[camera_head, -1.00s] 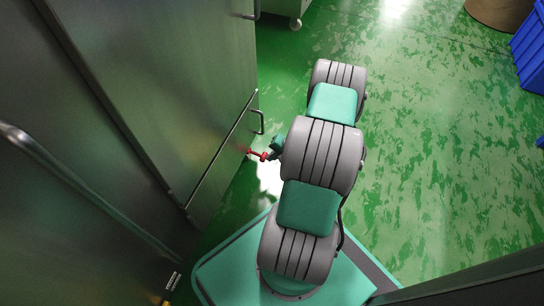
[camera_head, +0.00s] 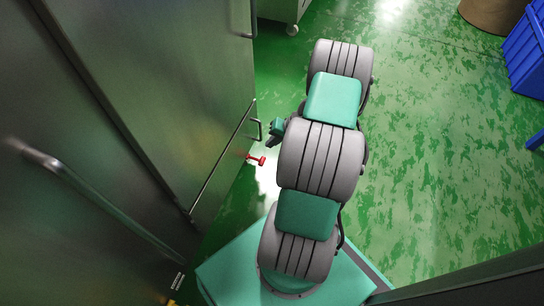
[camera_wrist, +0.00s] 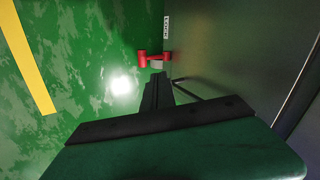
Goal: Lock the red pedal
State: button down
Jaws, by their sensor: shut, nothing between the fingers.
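The red pedal (camera_head: 257,160) sticks out low from the metal cabinet's front near the green floor. In the wrist view the pedal (camera_wrist: 154,57) is a red bar with wider ends, just beyond my fingertips and beside a small white label (camera_wrist: 166,27). The label's text is too small to read surely. My gripper (camera_head: 271,143) is above and slightly right of the pedal in the head view, with a gap between them. In the wrist view my gripper (camera_wrist: 159,79) shows as dark fingers closed together and empty. Whether the pedal is locked cannot be told.
A blue crate (camera_head: 525,55) and a brown drum (camera_head: 492,12) stand at the upper right. The floor (camera_head: 440,170) to the right is clear. A yellow floor stripe (camera_wrist: 27,55) shows in the wrist view.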

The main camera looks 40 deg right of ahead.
jog(key=w+a+r+n+g+h, duration=0.1)
jog(key=w+a+r, duration=0.1)
jog(key=w+r, duration=0.25)
jog(key=m+g+h, duration=0.1)
jog(key=m+g, duration=0.1)
jog(key=m, duration=0.2)
send_near(263, 160)
jog(key=b+x, duration=0.7)
jog(key=shift+b, duration=0.3)
jog(key=shift+a, duration=0.15)
